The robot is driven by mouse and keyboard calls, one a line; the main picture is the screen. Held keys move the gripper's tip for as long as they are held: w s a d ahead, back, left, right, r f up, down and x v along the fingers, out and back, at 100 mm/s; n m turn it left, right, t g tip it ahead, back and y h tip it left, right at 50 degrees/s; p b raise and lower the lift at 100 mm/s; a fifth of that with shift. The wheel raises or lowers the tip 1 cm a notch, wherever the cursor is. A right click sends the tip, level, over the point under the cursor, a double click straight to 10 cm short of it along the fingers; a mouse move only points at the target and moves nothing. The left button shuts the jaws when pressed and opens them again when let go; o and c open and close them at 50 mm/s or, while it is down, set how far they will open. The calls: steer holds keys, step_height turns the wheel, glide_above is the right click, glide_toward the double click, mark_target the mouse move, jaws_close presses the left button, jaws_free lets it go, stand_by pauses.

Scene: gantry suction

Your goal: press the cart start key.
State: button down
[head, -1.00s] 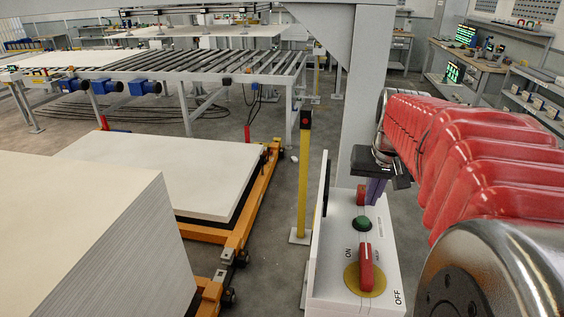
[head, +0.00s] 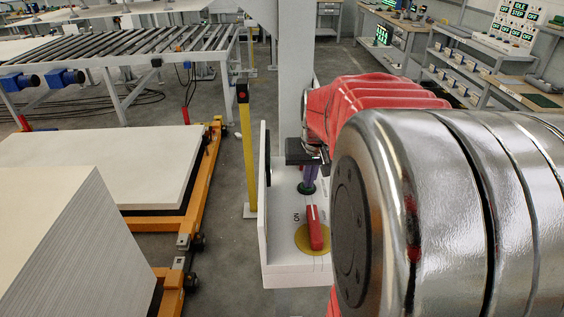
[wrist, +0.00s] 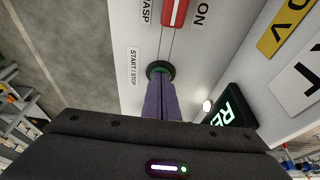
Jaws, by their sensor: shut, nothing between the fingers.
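The green round button (head: 307,188) sits on the white control box (head: 284,270). In the wrist view the button (wrist: 158,68) shows a dark ring and has a "START / STOP" label (wrist: 133,68) beside it. My gripper (head: 308,183) is shut and empty, its purple fingers pointing down at the button. In the wrist view the fingertips (wrist: 162,82) overlap the near side of the button and hide part of it. I cannot tell whether they touch it. A red rotary handle (head: 316,230) stands on a yellow disc in front of the button.
A yellow post (head: 246,150) stands left of the box. An orange cart frame (head: 200,190) with white boards (head: 110,160) is further left. A grey column (head: 295,75) rises behind the box. A lit green sign (wrist: 230,112) is near the fingers in the wrist view.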

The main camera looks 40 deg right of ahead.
steer(key=shift+s+a+f, duration=0.1)
steer(key=shift+f, duration=0.8)
steer(key=shift+r, duration=0.45)
steer(key=d+v, duration=0.1)
steer(key=v, duration=1.3)
steer(key=shift+w+r, duration=0.2)
steer(key=shift+w, duration=0.2)
steer(key=shift+w, duration=0.1)
steer(key=shift+f, duration=0.1)
